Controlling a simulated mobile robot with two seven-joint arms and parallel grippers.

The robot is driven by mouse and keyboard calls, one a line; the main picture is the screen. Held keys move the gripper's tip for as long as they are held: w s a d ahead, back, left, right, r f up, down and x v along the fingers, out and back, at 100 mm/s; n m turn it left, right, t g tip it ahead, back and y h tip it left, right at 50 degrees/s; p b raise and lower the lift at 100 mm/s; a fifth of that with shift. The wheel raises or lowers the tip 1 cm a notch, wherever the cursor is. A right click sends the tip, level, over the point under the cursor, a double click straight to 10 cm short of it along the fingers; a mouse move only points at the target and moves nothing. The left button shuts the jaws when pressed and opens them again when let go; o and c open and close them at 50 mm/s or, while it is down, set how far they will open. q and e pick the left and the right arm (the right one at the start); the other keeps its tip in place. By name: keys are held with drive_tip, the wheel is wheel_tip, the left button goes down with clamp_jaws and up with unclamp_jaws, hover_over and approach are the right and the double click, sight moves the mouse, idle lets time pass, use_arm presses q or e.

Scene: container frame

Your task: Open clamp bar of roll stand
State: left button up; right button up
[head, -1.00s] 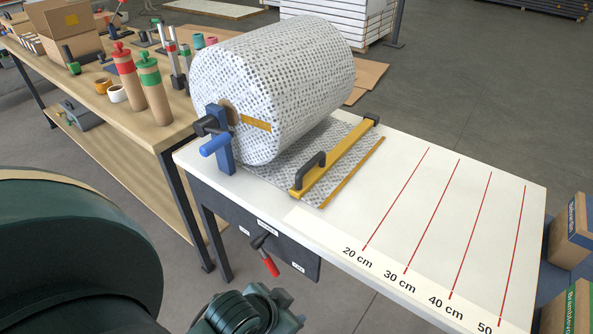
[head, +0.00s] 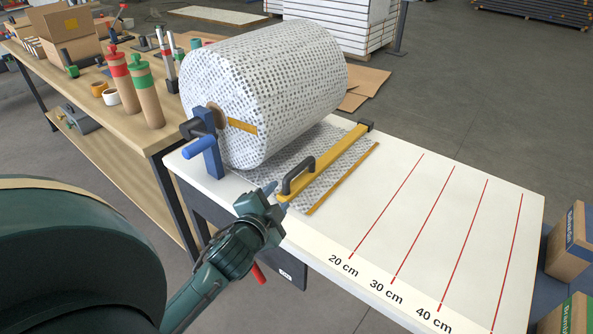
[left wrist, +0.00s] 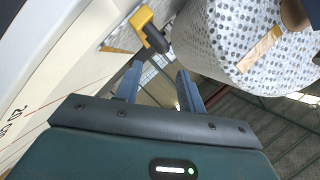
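The roll stand holds a large roll of grey-and-white dotted wrap (head: 265,85) on a blue bracket (head: 212,157) at the table's left end. The yellow clamp bar (head: 330,163) lies across the wrap sheet in front of the roll, with a black handle (head: 298,174) at its near end. My left gripper (head: 277,192) is just left of the bar's near end, close to the handle. In the left wrist view its two blue fingers (left wrist: 158,88) are apart with nothing between them, and the yellow bar end (left wrist: 143,20) and black handle (left wrist: 154,40) show beyond them. My right gripper is not in view.
The white table (head: 400,200) has red length lines and is clear to the right of the bar. A wooden bench (head: 120,120) with red and green-topped rolls stands at the left. Cardboard boxes (head: 570,245) are at the right edge.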

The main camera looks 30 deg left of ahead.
sight(293, 176)
use_arm(q)
drive_tip(key=shift+w+a+r, duration=0.15)
drive_tip(key=shift+w+a, duration=0.05)
drive_tip(key=shift+w, duration=0.6)
drive_tip(key=x, duration=1.2)
drive_tip(key=shift+r, duration=0.15)
drive_tip(key=shift+c, duration=0.3)
clamp_jaws()
